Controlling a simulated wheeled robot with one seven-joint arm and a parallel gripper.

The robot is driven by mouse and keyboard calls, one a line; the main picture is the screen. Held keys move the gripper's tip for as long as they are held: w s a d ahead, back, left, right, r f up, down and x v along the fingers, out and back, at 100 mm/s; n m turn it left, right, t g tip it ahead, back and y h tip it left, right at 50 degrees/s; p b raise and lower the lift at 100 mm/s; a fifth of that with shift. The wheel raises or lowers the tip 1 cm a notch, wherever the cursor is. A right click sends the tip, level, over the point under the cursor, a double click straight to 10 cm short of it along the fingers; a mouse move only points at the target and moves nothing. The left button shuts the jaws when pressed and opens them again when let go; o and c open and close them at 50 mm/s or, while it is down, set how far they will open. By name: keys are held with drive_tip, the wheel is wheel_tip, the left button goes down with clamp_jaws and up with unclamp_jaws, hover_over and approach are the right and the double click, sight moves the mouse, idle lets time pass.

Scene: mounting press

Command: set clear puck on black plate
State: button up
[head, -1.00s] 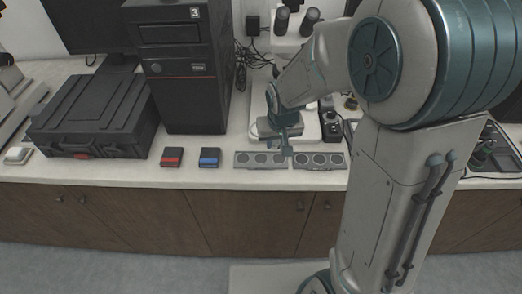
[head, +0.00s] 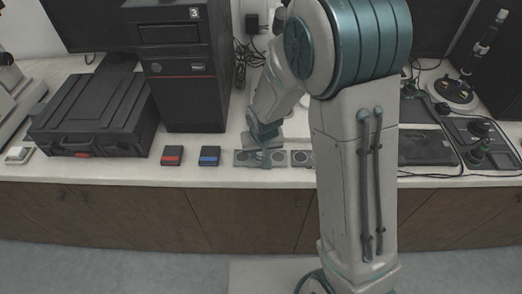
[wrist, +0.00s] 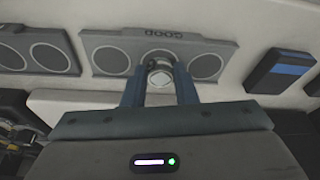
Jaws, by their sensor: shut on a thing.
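My gripper (wrist: 160,78) is shut on a small round puck (wrist: 161,66), which shows between the fingertips in the wrist view with a pale face and a grey rim. Whether it is clear is hard to tell. The gripper is at the middle well of a grey tray marked GOOD (wrist: 112,43), with a dark round well on each side. I cannot tell whether the puck touches the tray. In the head view my gripper (head: 264,160) is at the left grey tray (head: 241,158), small and partly hidden. I cannot make out for certain which surface is the black plate.
A second grey tray (head: 302,153) lies just right, partly behind my arm. A blue-marked box (head: 209,156) and a red-marked box (head: 172,156) sit to the left. A black case (head: 90,120) and a black computer tower (head: 185,85) stand behind. A dark flat panel (head: 425,147) lies at right.

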drive_tip(key=shift+f, duration=0.15)
drive_tip(key=o, duration=1)
drive_tip(key=shift+r, duration=0.45)
drive_tip(key=a+v, duration=0.1)
drive_tip(key=v, duration=1.1)
drive_tip(key=shift+m+h, duration=0.3)
drive_tip(key=shift+m, duration=0.6)
drive_tip(key=s+d+r, duration=0.2)
drive_tip(key=s+d, duration=0.2)
drive_tip(key=s, duration=0.1)
drive_tip(key=s+d+r, duration=0.2)
drive_tip(key=s+d, duration=0.3)
drive_tip(key=s+d+r, duration=0.2)
drive_tip(key=s+d, duration=0.3)
drive_tip(key=shift+s+d+r, duration=0.15)
drive_tip(key=shift+s+r, duration=0.05)
drive_tip(key=shift+r, duration=0.15)
